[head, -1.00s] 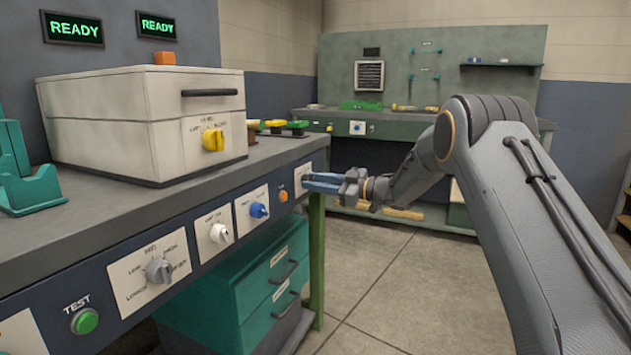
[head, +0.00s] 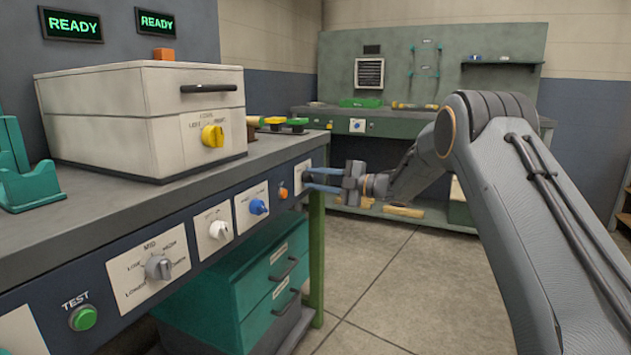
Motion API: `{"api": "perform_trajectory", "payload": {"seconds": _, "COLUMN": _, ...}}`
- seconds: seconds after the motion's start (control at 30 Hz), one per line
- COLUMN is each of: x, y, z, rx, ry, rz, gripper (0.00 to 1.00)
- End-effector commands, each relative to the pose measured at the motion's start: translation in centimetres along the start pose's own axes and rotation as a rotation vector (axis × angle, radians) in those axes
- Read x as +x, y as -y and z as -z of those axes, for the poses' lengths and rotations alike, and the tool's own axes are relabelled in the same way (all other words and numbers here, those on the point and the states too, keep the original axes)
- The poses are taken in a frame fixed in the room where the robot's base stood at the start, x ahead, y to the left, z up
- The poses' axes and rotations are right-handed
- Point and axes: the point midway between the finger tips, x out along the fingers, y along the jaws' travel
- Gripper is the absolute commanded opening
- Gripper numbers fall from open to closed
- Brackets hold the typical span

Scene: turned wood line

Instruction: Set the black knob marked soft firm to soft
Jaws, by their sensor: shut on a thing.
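My gripper (head: 312,179) is at the far right end of the bench's front panel, against a white plate (head: 301,167). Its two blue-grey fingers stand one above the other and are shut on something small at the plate. This fits the black knob, but the fingers hide it, and its pointer and the soft and firm marks cannot be read from here.
Left along the panel are an orange button (head: 283,193), a blue knob (head: 258,207), a white knob (head: 219,230), a grey knob (head: 158,267) and a green TEST button (head: 83,318). A teal drawer unit (head: 240,295) stands below. The floor to the right is clear.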

Motion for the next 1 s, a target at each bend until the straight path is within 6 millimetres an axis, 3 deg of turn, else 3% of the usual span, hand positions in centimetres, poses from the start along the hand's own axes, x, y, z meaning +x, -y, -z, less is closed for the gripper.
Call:
{"api": "perform_trajectory", "payload": {"seconds": 0.4, "x": -0.02, "y": 0.12, "z": -0.03, "rx": -0.194, "ry": 0.000, "rz": 0.001, "gripper": 0.05}}
{"api": "perform_trajectory", "payload": {"seconds": 0.97, "x": -0.02, "y": 0.11, "z": -0.01, "rx": -0.224, "ry": 0.000, "rz": 0.002, "gripper": 0.05}}
{"api": "perform_trajectory", "payload": {"seconds": 1.0, "x": -0.02, "y": 0.10, "z": -0.01, "rx": -0.224, "ry": 0.000, "rz": 0.002, "gripper": 0.31}}
